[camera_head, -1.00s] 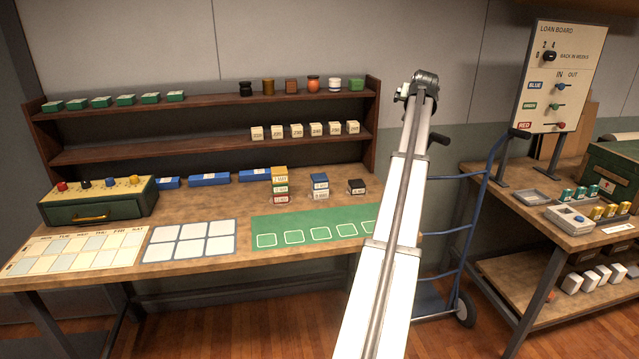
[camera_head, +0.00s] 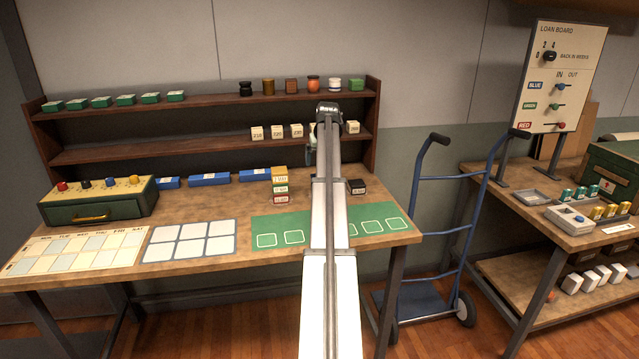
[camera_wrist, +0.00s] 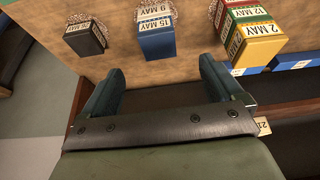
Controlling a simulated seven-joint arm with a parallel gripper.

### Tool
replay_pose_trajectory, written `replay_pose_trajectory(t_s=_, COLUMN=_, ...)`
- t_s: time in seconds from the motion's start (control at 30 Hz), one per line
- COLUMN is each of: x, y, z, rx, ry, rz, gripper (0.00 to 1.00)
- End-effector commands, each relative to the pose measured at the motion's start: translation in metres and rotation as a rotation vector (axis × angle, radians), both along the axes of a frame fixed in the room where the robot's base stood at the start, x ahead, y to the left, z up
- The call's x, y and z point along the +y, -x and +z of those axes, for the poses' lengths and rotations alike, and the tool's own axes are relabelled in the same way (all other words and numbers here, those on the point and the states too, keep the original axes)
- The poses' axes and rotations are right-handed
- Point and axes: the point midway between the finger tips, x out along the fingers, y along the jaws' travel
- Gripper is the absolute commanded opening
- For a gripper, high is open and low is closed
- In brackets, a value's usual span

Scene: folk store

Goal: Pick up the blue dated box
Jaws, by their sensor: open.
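In the wrist view, a blue dated box (camera_wrist: 157,40) with white labels reading 15 MAY and 9 MAY stands on the wooden table. I cannot tell if it is one box or two stacked. My gripper (camera_wrist: 161,68) is open, its two green fingers apart with nothing between them. The blue box lies just beyond the fingertips, roughly in line with the gap. In the head view my arm hides the blue box, and the gripper is mostly hidden behind the arm.
A yellow, green and red dated stack (camera_wrist: 254,38) stands to the right of the blue box in the wrist view. A black dated box (camera_wrist: 85,38) stands to its left. Shelves with small white boxes (camera_head: 277,132) rise behind. A green mat (camera_head: 370,219) lies in front.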

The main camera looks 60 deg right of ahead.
Motion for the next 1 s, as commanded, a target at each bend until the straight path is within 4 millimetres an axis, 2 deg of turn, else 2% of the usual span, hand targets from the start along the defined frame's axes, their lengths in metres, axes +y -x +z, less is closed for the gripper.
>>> replay_pose_trajectory(t_s=0.33, x=-0.016, y=-0.017, z=-0.053, rx=0.0, ry=0.0, rz=0.0, gripper=0.94)
replay_pose_trajectory(t_s=0.67, x=-0.024, y=-0.023, z=-0.07, rx=-0.002, ry=0.001, rz=-0.001, gripper=0.94)
replay_pose_trajectory(t_s=1.0, x=-0.039, y=-0.035, z=-0.106, rx=-0.001, ry=0.0, rz=-0.001, gripper=0.94)
